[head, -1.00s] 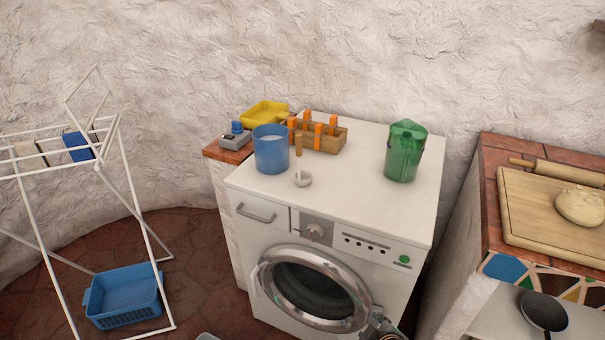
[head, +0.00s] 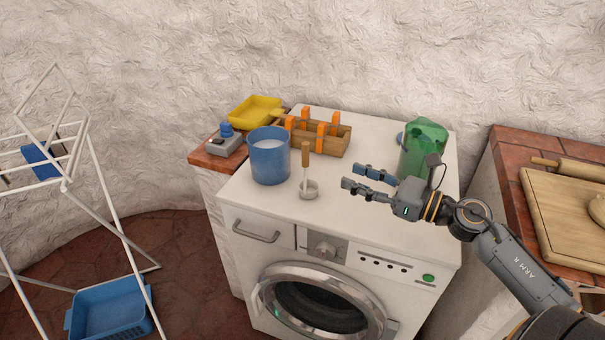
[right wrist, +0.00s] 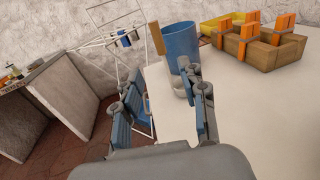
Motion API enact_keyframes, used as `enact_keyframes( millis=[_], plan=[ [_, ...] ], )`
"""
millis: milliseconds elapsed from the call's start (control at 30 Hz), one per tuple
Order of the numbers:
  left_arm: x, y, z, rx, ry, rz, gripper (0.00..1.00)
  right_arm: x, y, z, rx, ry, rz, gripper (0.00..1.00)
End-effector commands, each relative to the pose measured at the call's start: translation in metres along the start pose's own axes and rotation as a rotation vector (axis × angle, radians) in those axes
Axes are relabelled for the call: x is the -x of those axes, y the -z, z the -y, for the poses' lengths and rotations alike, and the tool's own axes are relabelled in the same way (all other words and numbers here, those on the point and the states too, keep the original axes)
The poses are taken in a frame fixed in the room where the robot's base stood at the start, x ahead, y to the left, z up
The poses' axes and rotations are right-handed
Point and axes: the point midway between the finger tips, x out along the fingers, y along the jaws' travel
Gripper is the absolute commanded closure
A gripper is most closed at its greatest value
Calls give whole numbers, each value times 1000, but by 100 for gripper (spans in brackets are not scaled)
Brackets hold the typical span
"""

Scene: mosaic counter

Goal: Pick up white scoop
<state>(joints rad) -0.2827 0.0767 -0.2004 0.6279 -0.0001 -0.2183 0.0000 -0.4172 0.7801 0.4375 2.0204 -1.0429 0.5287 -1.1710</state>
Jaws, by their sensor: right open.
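The white scoop (head: 309,190) stands on the washing machine top, with its wooden handle (head: 306,154) pointing up, just right of the blue bucket (head: 270,158). My right gripper (head: 361,179) is open and empty above the machine top, to the right of the scoop and apart from it. In the right wrist view the wooden handle (right wrist: 156,38) shows beyond the open fingers (right wrist: 163,112), and the scoop's bowl is partly hidden by a finger. My left gripper is not in view.
A wooden box with orange pegs (head: 335,140) and a yellow tray (head: 254,111) stand behind the bucket. A green pitcher (head: 424,143) stands behind my right gripper. The front middle of the washing machine top (head: 350,222) is clear. A drying rack (head: 108,205) stands at left.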

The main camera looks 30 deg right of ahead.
Motion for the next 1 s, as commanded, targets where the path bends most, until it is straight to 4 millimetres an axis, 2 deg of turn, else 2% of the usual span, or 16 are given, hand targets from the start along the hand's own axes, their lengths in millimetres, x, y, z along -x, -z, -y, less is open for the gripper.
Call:
enact_keyframes(
  millis=[133,300,500,733,900,1000],
  plan=[
    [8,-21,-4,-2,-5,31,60,-21,-4,0,8,-6,-1,58],
    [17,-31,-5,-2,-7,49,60,-52,-5,0,6,-4,1,58],
    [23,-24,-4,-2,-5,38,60,-77,-3,0,1,-3,0,58],
    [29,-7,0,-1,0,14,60,-89,-7,0,2,-3,1,58],
    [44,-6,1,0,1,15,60,-112,-17,1,1,-2,2,58],
    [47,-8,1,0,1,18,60,-125,-14,1,-1,-2,2,58]
  ],
)
